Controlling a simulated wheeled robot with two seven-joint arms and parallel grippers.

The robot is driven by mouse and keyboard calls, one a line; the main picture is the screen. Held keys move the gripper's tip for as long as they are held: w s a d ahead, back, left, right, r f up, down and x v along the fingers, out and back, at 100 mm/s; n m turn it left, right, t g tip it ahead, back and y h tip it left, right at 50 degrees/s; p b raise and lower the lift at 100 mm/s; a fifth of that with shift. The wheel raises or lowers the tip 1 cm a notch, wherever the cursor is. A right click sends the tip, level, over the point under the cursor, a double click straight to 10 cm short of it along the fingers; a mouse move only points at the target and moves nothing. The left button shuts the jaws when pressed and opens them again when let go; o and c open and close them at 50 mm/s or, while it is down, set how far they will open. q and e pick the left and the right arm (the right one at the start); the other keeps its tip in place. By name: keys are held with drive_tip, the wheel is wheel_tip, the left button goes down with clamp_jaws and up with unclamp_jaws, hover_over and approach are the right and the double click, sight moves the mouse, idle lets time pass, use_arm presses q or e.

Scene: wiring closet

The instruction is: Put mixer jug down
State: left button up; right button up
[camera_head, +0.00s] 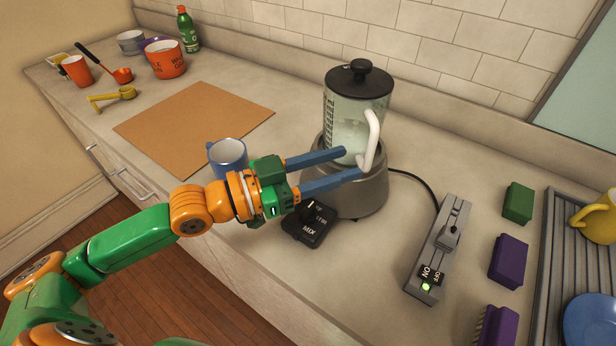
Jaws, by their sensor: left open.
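The mixer jug (345,112) is clear with a black lid and a white handle (371,140). It stands upright on the grey mixer base (362,195); the fingers partly cover where they meet. My left gripper (353,163) is open, its two blue fingers reaching in from the left at the jug's lower part, beside the lower end of the handle. I cannot tell whether a finger touches the handle. A black switch block (309,222) marked MIX sits in front of the base. My right gripper is not in view.
A blue mug (228,157) stands close behind my left wrist. A brown board (193,125) lies to the left. A power strip (438,250) with a lit ON switch, sponges (508,261) and a drying rack (573,240) are at right.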

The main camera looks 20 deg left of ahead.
use_arm(q)
drive_tip(key=p+v, duration=0.4)
drive_tip(key=v, duration=0.2)
idle(0.3)
idle(0.6)
